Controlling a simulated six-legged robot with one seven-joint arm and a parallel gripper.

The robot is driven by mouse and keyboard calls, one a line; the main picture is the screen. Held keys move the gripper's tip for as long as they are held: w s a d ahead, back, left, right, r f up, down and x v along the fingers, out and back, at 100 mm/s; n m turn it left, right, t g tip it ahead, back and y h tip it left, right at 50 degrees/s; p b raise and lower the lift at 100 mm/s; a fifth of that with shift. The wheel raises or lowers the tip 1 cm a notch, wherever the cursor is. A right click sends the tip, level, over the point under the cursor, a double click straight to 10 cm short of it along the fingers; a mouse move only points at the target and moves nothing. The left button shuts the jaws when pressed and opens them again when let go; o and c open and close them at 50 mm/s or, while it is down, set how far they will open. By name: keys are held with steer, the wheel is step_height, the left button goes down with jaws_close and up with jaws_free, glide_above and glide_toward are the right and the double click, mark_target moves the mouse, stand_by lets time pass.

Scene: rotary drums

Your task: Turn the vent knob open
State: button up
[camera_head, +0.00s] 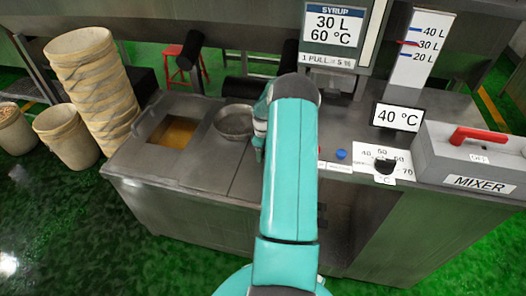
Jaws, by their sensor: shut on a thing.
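My teal arm (290,170) reaches up the middle of the picture over the metal counter and bends down at its far end. A small part of my wrist (260,122) shows to the left of the arm, beside the round metal pan. The fingers of my gripper are hidden behind my arm, and so is whatever they touch. No vent knob can be made out. A black dial knob (385,166) with a temperature scale around it stands on the right of the counter, apart from my arm.
A blue button (341,154) is right of my arm. A grey mixer box (470,155) with a red handle sits at right. A syrup panel (336,35) rises behind. The round pan (234,122) and an amber-filled basin (174,132) are left. Stacked buckets (92,85) stand beyond the counter.

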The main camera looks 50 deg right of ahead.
steer(key=shift+n, duration=1)
steer(key=o, duration=1)
